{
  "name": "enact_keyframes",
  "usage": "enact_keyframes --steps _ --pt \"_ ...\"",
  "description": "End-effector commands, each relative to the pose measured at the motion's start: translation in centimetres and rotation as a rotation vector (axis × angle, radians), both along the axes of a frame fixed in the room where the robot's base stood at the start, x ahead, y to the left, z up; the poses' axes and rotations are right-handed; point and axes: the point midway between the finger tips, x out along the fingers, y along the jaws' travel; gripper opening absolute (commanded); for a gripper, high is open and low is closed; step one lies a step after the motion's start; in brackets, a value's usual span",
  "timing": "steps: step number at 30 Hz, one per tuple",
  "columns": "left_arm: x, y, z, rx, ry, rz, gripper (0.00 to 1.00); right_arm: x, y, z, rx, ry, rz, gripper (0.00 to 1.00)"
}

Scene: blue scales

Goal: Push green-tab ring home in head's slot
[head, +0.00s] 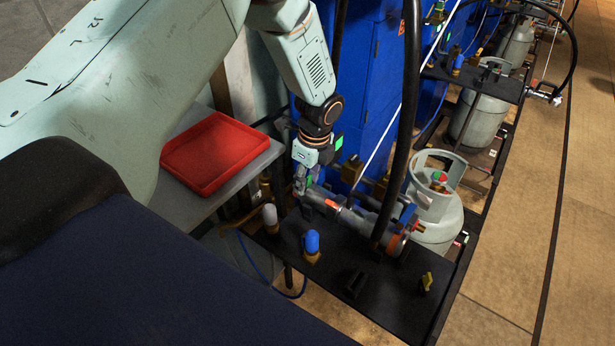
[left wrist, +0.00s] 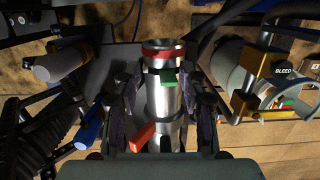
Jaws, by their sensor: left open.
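The filling head (head: 350,216) is a metal barrel lying over a black shelf (head: 335,275) in the head view. In the left wrist view the barrel (left wrist: 162,105) runs up the middle, with a red band near its far end (left wrist: 163,50). A green tab (left wrist: 168,77) shows just below that band, and an orange lever (left wrist: 141,138) sticks out nearer me. The slot cannot be made out. My left gripper (head: 303,187) is at the barrel's left end. In the wrist view its open fingers (left wrist: 168,97) stand on both sides of the barrel; contact cannot be told. My right gripper is not in view.
A grey gas cylinder (head: 435,225) stands right of the shelf. A blue-capped post (head: 312,243), a white-capped post (head: 270,215) and a yellow clip (head: 426,283) rise from the shelf. A thick black hose (head: 400,130) hangs over the barrel. A red tray (head: 215,150) lies left.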

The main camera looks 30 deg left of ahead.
Motion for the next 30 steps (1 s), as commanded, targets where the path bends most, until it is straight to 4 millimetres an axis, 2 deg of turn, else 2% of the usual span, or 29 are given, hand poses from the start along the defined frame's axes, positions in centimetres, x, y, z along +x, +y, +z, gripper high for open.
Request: enact_keyframes --steps 7,11,24,30 --pt "0.1 0.0 0.2 0.0 -0.003 0.001 0.43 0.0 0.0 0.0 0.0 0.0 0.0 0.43" --pt "0.2 -0.1 1.4 0.0 -0.004 0.0 0.43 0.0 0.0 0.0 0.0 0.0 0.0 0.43" --pt "0.1 -1.2 9.7 0.001 -0.005 -0.001 0.43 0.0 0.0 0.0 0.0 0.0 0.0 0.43" --pt "0.0 -1.5 11.6 0.0 0.0 0.0 0.43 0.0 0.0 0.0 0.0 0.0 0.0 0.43"
